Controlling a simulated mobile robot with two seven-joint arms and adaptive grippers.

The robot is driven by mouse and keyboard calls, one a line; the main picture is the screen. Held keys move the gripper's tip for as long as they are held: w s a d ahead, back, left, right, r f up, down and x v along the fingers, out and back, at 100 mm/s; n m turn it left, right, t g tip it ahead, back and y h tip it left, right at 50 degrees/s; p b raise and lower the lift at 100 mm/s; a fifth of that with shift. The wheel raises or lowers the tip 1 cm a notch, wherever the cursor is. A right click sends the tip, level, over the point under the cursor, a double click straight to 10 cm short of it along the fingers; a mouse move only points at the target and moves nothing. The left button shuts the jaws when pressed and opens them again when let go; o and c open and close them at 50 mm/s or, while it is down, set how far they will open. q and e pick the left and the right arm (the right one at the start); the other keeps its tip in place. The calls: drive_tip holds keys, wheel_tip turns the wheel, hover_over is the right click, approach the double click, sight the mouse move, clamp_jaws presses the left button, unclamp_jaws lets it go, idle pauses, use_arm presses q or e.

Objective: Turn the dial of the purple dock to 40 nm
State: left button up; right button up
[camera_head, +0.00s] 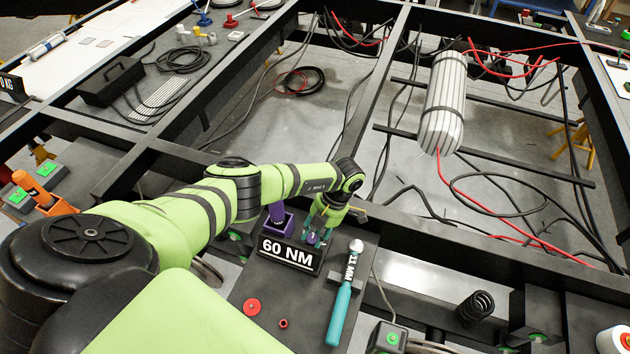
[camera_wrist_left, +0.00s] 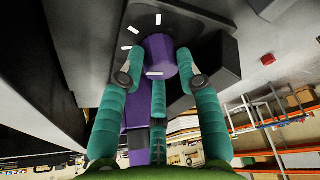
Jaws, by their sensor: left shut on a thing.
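The purple dock (camera_head: 277,220) stands on the dark tray at the lower middle, behind a black sign (camera_head: 288,252) reading "60 NM". My left gripper (camera_head: 320,236) reaches down just right of the dock and behind the sign's right end. In the left wrist view its teal fingers (camera_wrist_left: 160,82) are closed around the purple dial (camera_wrist_left: 159,55), a short cylinder on a dark plate with white tick marks. In the head view the fingers and sign hide most of the dial. My right gripper is in neither view.
A teal-handled wrench (camera_head: 341,307) marked "11 MM" lies close to the right of the sign. Red round pieces (camera_head: 252,307) lie on the tray in front. Black chassis beams (camera_head: 440,230) run behind. A striped tank (camera_head: 443,105) is farther back.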

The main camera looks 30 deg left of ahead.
use_arm(q)
drive_tip(key=shift+s+a+f, duration=0.1)
drive_tip(key=shift+s+f, duration=0.1)
drive_tip(key=shift+s, duration=0.15)
drive_tip(key=shift+n+h+b, duration=0.4)
drive_tip(key=shift+n+b, duration=0.05)
drive_tip(key=shift+n, duration=0.75)
drive_tip(key=n+h, duration=0.1)
drive_tip(key=n, duration=0.2)
drive_tip(key=shift+a+n+g, duration=0.1)
drive_tip(key=shift+n+g, duration=0.2)
drive_tip(key=shift+g, duration=0.1)
drive_tip(key=n+h, duration=0.1)
drive_tip(key=n, duration=0.2)
drive_tip(key=shift+s+h, duration=0.1)
drive_tip(key=shift+h, duration=0.2)
drive_tip(key=shift+n+t+h+p, duration=0.4)
drive_tip(key=shift+n+h+p, duration=0.1)
drive_tip(key=shift+n, duration=0.8)
drive_tip(key=o, duration=1.1)
